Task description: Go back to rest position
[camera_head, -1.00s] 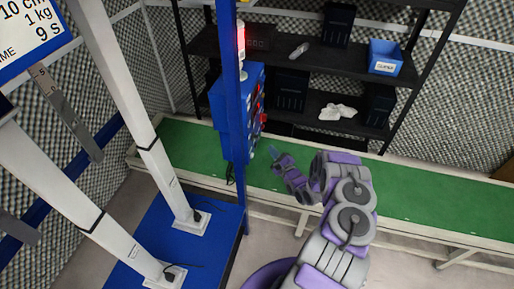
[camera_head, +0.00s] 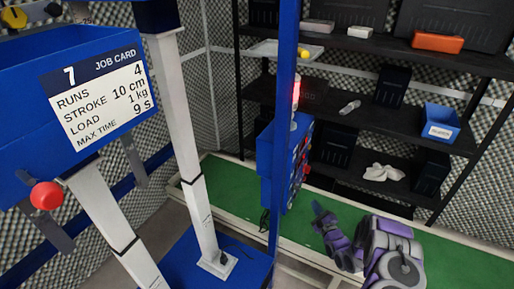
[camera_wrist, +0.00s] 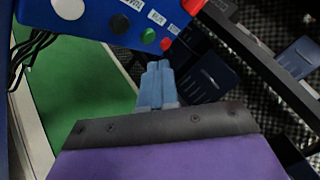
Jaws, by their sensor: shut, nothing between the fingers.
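My gripper (camera_wrist: 157,85) shows in the wrist view as pale blue fingers side by side, shut with nothing held. Its fingertips lie just below the edge of a blue control box (camera_wrist: 110,15) with white, black, green and red buttons; I cannot tell whether they touch. In the head view my purple and grey arm is at the lower right, with my gripper (camera_head: 318,206) at its far end over the green bench top (camera_head: 440,262). The blue control box (camera_head: 292,165) on its post stands just left of my gripper.
A blue post (camera_head: 284,110) with a red lit lamp (camera_head: 296,92) rises beside the bench. Dark shelves (camera_head: 400,125) stand behind, holding a blue bin (camera_head: 440,122) and an orange box (camera_head: 437,42). A blue machine with white columns and a job card (camera_head: 97,88) fills the left.

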